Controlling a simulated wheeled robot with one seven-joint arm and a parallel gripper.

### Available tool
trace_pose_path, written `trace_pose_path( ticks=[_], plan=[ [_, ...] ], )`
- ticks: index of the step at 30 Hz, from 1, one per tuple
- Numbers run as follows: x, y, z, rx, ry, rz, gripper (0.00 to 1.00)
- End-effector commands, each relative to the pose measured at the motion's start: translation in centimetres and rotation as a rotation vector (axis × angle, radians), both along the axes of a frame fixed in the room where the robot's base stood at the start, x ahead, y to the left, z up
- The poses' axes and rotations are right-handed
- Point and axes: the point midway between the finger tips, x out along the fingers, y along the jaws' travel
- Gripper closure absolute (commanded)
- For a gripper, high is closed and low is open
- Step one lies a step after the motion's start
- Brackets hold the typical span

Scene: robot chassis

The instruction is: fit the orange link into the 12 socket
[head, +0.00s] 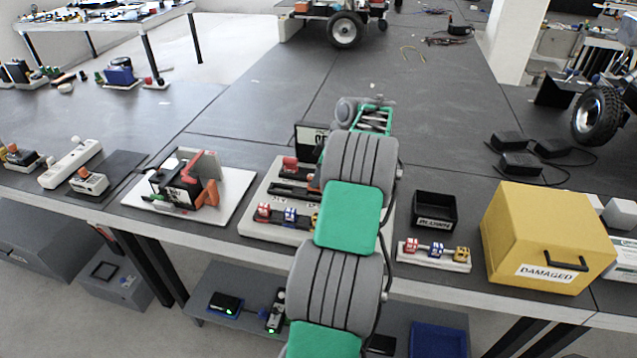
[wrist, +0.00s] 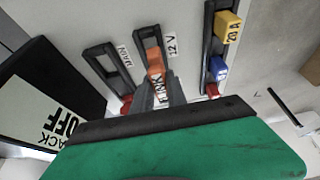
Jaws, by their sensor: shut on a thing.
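The orange link (wrist: 155,64) shows in the wrist view just beyond my fingers, over the near half of the dark socket labelled 12 V (wrist: 147,38). My gripper (wrist: 162,90) is shut on the orange link. I cannot tell whether the link is in the socket or just above it. The fingertips partly cover a white label on the held part.
Left of it is the socket labelled MAIN (wrist: 103,62), with a red part (wrist: 126,104) at its near end. To the right a dark strip carries yellow (wrist: 228,25), blue and red fuses. A black PACK OFF box (wrist: 50,95) stands close at left. A yellow DAMAGED box (head: 545,238) stands farther right.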

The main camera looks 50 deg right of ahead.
Motion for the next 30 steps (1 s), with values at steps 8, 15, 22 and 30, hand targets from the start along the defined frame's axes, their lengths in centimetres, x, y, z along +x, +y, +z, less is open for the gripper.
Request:
trace_pose_path(
  ticks=[8,15,22,30],
  plan=[
    [0.4,-0.6,-3.6,0.001,0.001,-0.001,1.00],
    [0.3,-0.6,-3.9,-0.001,-0.001,-0.002,1.00],
    [0.3,-0.6,-4.1,0.000,0.000,-0.001,0.72],
    [0.4,-0.6,-4.1,-0.001,0.000,0.000,0.60]
  ],
)
